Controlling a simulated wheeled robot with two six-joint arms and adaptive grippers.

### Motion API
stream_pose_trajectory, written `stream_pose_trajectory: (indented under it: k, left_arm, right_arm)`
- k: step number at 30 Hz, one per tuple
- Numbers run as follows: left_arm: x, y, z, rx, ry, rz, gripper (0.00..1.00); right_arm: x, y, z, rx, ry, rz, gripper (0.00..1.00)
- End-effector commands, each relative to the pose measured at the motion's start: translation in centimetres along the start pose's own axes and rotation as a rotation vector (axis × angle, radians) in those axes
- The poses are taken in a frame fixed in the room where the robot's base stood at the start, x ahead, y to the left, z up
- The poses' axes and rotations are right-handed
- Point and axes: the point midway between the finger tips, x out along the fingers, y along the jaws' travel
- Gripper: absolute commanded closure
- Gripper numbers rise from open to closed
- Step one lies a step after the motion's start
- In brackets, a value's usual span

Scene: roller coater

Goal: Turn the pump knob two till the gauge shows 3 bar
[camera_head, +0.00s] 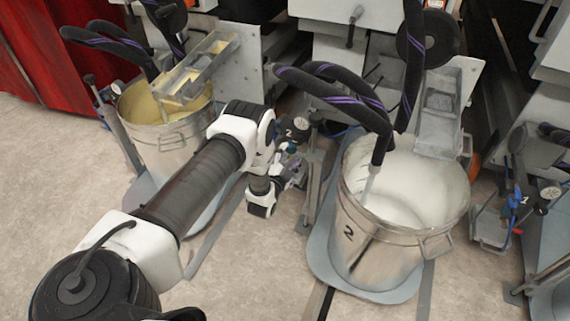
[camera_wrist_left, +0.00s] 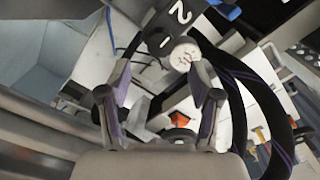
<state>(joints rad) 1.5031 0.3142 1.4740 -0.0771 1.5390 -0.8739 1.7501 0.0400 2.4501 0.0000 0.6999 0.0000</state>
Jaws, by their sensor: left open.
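The dark pump unit marked 2 (camera_head: 288,133) stands left of the bucket marked 2 in the head view, with its small round white gauge (camera_head: 301,123) beside it. In the left wrist view the black block marked 2 (camera_wrist_left: 178,14) and the gauge face (camera_wrist_left: 184,53) lie just past my fingers. The gauge reading is too small to tell. My left gripper (camera_head: 292,176) is at the pump, partly hidden by its own wrist. In the wrist view the left gripper (camera_wrist_left: 160,78) is open with fingers apart. I cannot make out the knob clearly. My right gripper is not in view.
A metal bucket marked 2 (camera_head: 352,256) with white liquid stands right of the pump. A bucket of yellow liquid (camera_head: 168,152) is at the left. Black hoses (camera_head: 335,92) arch over. Another pump unit (camera_head: 520,200) stands at the right. The floor in front is bare.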

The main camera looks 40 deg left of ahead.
Motion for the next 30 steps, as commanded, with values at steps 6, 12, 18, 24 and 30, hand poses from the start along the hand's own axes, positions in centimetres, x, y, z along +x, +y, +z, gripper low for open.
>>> stream_pose_trajectory:
  k: [6,12,18,24,30]
  left_arm:
    - [-4.6,0.1,0.0,0.001,0.000,0.002,0.36]
    - [-5.7,0.0,-0.1,0.001,0.002,0.000,0.36]
    - [-5.6,0.0,-0.1,0.001,0.002,0.000,0.36]
    - [-5.6,0.0,0.0,0.001,0.001,0.000,0.36]
    - [-8.6,4.2,-0.5,-0.142,-0.135,0.197,0.36]
  right_arm:
    - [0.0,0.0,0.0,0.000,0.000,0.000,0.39]
    - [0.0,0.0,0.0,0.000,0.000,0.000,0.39]
    - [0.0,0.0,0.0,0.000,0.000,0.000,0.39]
    - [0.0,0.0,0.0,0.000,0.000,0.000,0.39]
    - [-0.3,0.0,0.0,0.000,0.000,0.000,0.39]
